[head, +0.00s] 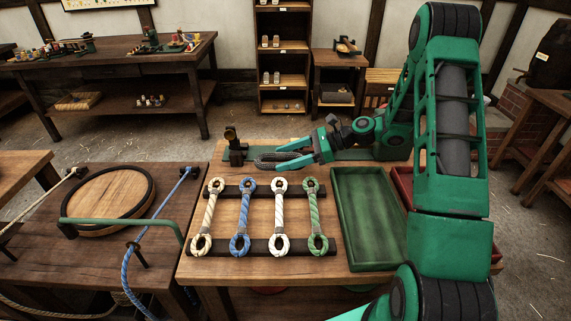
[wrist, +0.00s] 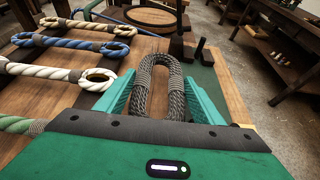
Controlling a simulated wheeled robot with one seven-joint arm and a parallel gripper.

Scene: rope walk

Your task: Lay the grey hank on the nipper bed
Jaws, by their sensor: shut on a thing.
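The grey hank (wrist: 165,85) is a looped dark grey rope bound near its middle. My gripper (wrist: 161,80) is shut on it, with one green finger along each side. In the head view the hank (head: 268,158) sticks out past the tips of my gripper (head: 283,155), close to a black post. The nipper bed (head: 345,154) looks like the low green strip at the back of the bench, with black posts on it. The hank is over or just in front of the strip; I cannot tell whether it touches.
Several spliced ropes lie across dark rails (head: 262,246) on the bench. A green tray (head: 367,220) stands to their right, and a red tray (head: 404,185) is partly hidden by my arm. A table with a round wooden lid (head: 108,192) and blue rope is at the left.

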